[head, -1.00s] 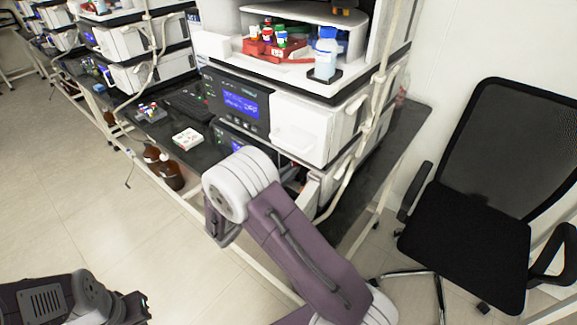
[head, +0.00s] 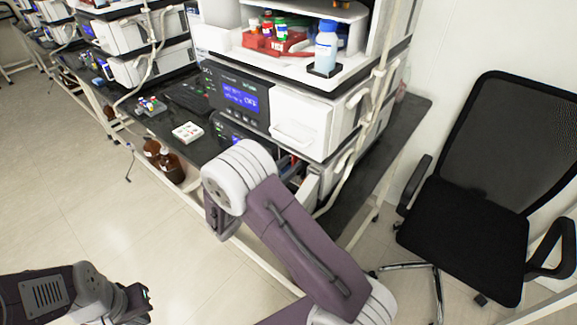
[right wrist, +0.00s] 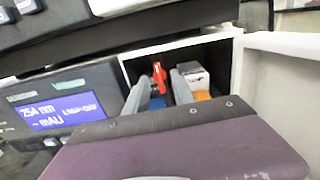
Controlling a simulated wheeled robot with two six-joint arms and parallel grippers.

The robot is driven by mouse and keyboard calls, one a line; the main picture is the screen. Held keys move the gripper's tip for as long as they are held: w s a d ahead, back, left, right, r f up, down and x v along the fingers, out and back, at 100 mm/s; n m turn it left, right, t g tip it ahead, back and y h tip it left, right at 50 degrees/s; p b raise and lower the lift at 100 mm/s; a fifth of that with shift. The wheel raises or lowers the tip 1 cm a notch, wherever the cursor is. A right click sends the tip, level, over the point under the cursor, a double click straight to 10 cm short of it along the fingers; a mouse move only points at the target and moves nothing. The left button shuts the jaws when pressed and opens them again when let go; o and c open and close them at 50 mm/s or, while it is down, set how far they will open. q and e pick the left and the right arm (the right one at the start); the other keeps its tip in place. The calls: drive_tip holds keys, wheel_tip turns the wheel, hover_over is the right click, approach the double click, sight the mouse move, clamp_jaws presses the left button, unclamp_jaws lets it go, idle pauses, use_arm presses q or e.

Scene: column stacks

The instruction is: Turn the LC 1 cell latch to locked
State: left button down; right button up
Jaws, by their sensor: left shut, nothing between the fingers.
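In the right wrist view a small red latch (right wrist: 158,76) stands roughly upright inside an open dark compartment of the instrument module. My right gripper (right wrist: 162,84) is open, with one grey finger left of the latch and the other right of it. I cannot tell whether either finger touches it. Any label on the latch is too small to read. In the head view my right arm hides the right gripper and the compartment. My left gripper (head: 146,302) is shut and empty, low at the left above the floor, far from the stack.
A white open door (right wrist: 283,85) borders the compartment on the right. A white-and-orange part (right wrist: 197,78) sits beside the right finger. A blue-lit display (right wrist: 60,110) is to the left. A blue-capped bottle (head: 326,50) stands on the stack. A black chair (head: 465,235) is at right.

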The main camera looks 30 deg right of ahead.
drive_tip(key=v, duration=0.9)
drive_tip(key=shift+p, duration=0.35)
drive_tip(key=shift+f, duration=0.1)
